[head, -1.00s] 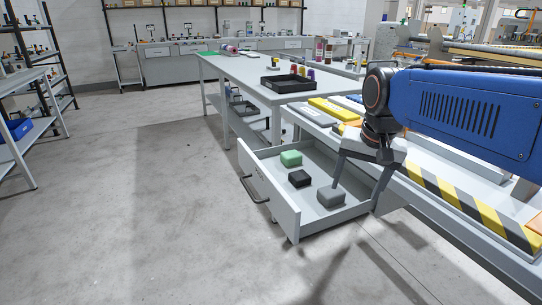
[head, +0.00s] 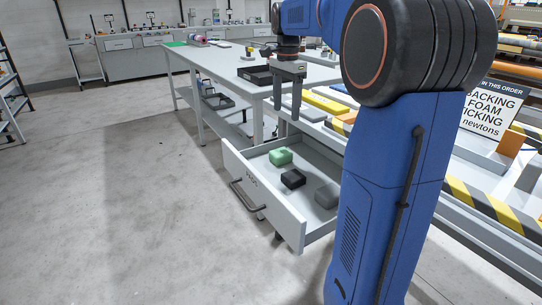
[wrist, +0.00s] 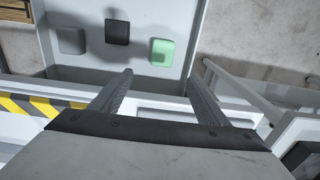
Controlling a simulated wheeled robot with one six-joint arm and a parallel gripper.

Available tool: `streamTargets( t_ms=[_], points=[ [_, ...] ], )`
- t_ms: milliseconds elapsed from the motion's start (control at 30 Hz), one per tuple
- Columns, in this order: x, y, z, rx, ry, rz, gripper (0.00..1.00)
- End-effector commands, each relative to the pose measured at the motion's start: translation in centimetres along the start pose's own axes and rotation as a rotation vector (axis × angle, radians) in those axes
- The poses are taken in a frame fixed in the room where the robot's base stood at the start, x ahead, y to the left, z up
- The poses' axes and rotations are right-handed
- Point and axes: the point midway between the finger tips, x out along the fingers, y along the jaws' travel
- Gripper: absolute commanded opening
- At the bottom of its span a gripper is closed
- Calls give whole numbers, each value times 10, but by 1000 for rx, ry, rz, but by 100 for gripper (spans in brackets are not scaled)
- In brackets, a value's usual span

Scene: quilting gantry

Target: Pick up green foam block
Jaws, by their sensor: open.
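The green foam block (head: 280,157) lies in the open drawer (head: 262,192), toward its far side in the head view. It also shows near the top of the wrist view (wrist: 162,52). A black block (head: 293,178) and a grey block (head: 327,196) lie in the same drawer. My gripper (head: 287,112) is open and empty, its fingers pointing down, above the drawer's back end. In the wrist view its two fingers (wrist: 160,84) stand apart, and the green block lies beyond them, apart from them.
The drawer's front panel with a handle (head: 246,196) faces the open floor at left. A grey table (head: 222,66) with a black tray (head: 256,75) stands behind. A bench with yellow-black striped edging (head: 482,203) runs along the right. My blue arm hides part of the drawer.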

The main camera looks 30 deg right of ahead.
Motion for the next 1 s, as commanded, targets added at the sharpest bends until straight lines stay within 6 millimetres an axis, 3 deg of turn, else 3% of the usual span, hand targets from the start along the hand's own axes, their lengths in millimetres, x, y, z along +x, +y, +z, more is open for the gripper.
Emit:
streamTargets(
  t_ms=[600,1000],
  points=[
    [100,0,1,0,-1,4,69],
    [131,-2,2,0,-1,3,69]
  ],
)
